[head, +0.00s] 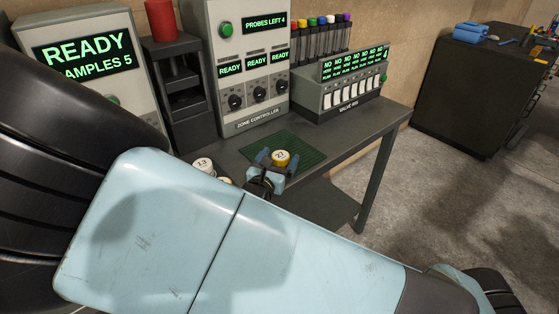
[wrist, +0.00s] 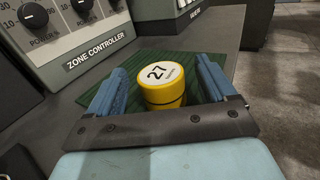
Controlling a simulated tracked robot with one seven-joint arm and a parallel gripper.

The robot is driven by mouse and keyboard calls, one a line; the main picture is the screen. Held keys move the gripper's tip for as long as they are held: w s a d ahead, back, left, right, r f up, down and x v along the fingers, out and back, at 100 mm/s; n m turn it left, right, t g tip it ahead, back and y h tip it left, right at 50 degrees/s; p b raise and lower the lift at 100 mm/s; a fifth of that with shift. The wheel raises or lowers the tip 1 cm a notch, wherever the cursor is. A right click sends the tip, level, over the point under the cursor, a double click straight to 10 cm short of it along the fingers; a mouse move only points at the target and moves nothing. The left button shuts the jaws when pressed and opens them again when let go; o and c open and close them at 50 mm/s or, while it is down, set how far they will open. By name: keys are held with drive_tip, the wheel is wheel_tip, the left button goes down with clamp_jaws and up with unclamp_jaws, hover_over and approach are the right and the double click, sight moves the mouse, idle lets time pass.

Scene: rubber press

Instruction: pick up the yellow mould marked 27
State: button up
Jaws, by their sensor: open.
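The yellow mould marked 27 (wrist: 162,85) stands upright on the green mat (wrist: 125,66). It is a short yellow cylinder with a white top bearing the number. In the head view the mould (head: 281,158) also shows on the mat (head: 309,155). My gripper (wrist: 163,88) is open, with one blue finger on the left and one on the right of the mould. In the head view my gripper (head: 275,160) is at the mould. Gaps show between the mould and both fingers. The mould's lower front is partly hidden by the dark gripper bar.
A white-topped mould marked 13 (head: 203,164) stands to the left, partly hidden by my arm. The zone controller (head: 240,65) and the valve box (head: 345,92) stand behind the mat. A rack of capped tubes (head: 320,38) is beyond. The grey table (head: 370,125) is bare to the mat's right.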

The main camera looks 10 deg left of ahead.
drive_tip(key=shift+c, duration=0.4)
drive_tip(key=c, duration=1.2)
drive_tip(key=shift+r, duration=0.15)
